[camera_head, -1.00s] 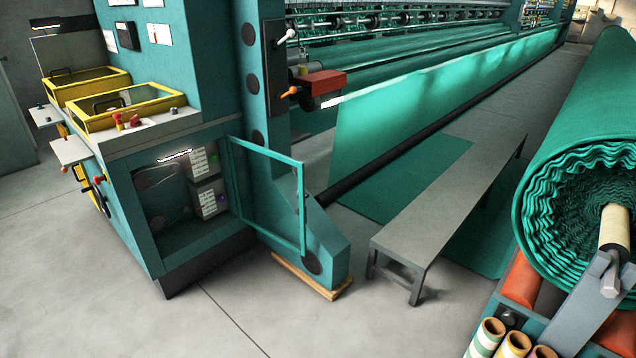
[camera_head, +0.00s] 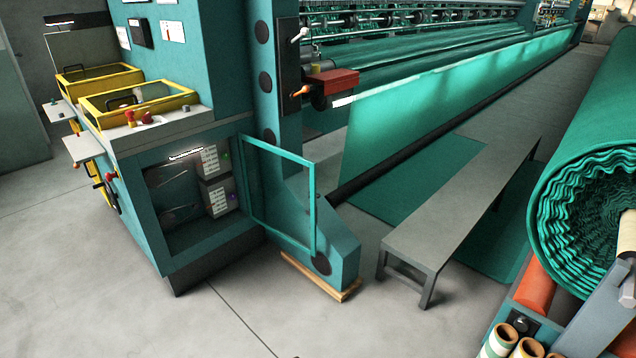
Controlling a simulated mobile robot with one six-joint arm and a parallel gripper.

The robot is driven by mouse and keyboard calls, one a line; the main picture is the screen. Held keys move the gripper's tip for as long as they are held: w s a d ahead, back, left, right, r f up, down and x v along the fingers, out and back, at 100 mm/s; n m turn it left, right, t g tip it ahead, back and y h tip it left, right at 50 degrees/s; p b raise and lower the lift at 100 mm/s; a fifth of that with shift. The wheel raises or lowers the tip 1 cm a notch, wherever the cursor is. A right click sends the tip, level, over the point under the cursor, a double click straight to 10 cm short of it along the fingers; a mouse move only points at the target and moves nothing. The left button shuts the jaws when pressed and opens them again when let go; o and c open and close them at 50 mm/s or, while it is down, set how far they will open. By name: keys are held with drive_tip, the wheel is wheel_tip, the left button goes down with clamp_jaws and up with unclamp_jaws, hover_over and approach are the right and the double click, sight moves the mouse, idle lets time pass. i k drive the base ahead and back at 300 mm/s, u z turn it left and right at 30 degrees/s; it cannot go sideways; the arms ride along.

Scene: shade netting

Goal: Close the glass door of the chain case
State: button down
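The chain case (camera_head: 155,245) is a teal box at the lower left part of the big knitting machine. Its front opening shows a dark inside with two grey boxes bearing white labels. The glass door (camera_head: 312,205) has a teal frame around clear glass. It is hinged at the right side of the opening and stands swung open, out to the right, in front of the machine's teal foot. I see no handle clearly. My gripper does not show in the head view.
A long grey bench (camera_head: 430,232) stands right of the door. A large green netting roll (camera_head: 590,190) on a stand fills the right side. A wooden board (camera_head: 320,277) lies under the machine foot. The grey floor (camera_head: 130,315) in front of the case is clear.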

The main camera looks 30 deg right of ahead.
sight(313, 213)
drive_tip(key=u, duration=0.05)
drive_tip(key=i, duration=1)
drive_tip(key=z, duration=0.05)
